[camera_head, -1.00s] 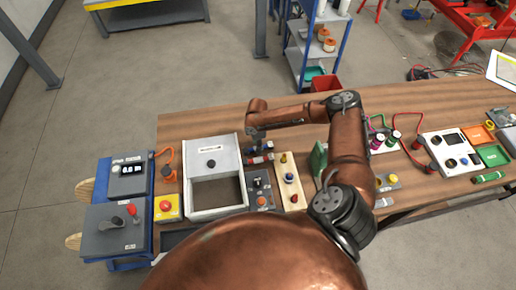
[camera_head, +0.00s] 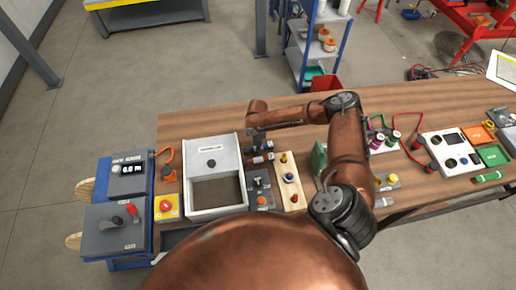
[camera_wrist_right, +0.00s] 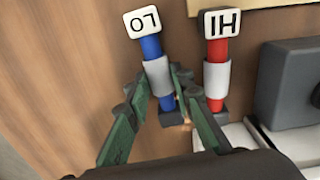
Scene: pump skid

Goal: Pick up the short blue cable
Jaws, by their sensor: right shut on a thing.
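The short blue cable (camera_wrist_right: 152,47) has a white tag marked LO and a pale grey sleeve. In the right wrist view it stands between the green fingers of my right gripper (camera_wrist_right: 161,88), which is shut on it near the sleeve. My left gripper is not in view.
A short red cable (camera_wrist_right: 216,60) with a tag marked HI lies right beside the blue one. A white open box (camera_head: 215,200) and a wooden strip with coloured knobs (camera_head: 290,183) are close by. The wooden tabletop (camera_head: 200,122) behind is clear.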

